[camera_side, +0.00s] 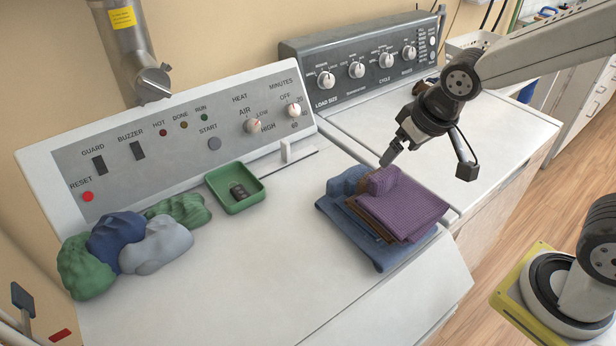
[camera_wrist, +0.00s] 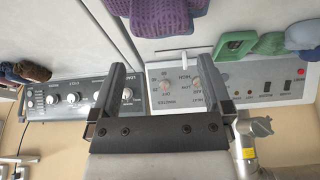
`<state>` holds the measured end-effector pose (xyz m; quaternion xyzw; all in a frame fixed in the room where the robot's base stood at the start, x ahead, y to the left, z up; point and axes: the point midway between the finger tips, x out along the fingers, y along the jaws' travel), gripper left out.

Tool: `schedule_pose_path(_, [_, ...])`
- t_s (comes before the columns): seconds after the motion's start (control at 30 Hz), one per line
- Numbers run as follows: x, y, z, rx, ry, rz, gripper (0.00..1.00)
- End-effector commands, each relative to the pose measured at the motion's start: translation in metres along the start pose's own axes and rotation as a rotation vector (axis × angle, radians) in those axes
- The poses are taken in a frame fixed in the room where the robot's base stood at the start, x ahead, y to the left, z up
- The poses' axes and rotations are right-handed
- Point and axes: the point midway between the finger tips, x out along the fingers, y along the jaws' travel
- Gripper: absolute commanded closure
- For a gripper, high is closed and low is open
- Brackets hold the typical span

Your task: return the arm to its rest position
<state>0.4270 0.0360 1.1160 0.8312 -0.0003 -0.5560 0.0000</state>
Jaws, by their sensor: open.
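My gripper (camera_side: 388,158) hangs from the arm at the right of the side view, its tip pointing down just behind a folded cloth pile. In the wrist view both fingers of my gripper (camera_wrist: 168,75) stand wide apart with nothing between them. The pile has a purple cloth (camera_side: 402,207) on top, brown cloth (camera_side: 372,222) under it and a blue cloth (camera_side: 388,258) at the bottom. The purple cloth also shows at the top of the wrist view (camera_wrist: 165,16). Whether the fingertips touch the pile is hard to tell; they look clear of it.
A green tray (camera_side: 254,199) with a small dark item stands at the dryer panel's foot. Crumpled green, blue and grey cloths (camera_side: 155,245) lie left of it. The washer's control panel (camera_side: 345,62) rises behind my gripper. The dryer top's front middle is bare.

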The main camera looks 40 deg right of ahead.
Motion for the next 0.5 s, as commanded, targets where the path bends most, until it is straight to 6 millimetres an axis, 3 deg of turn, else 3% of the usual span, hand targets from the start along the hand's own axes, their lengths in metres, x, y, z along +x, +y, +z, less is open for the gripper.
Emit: schedule_pose_path(0.5, [0.028,0.000,0.001,0.001,-0.004,0.000,0.00])
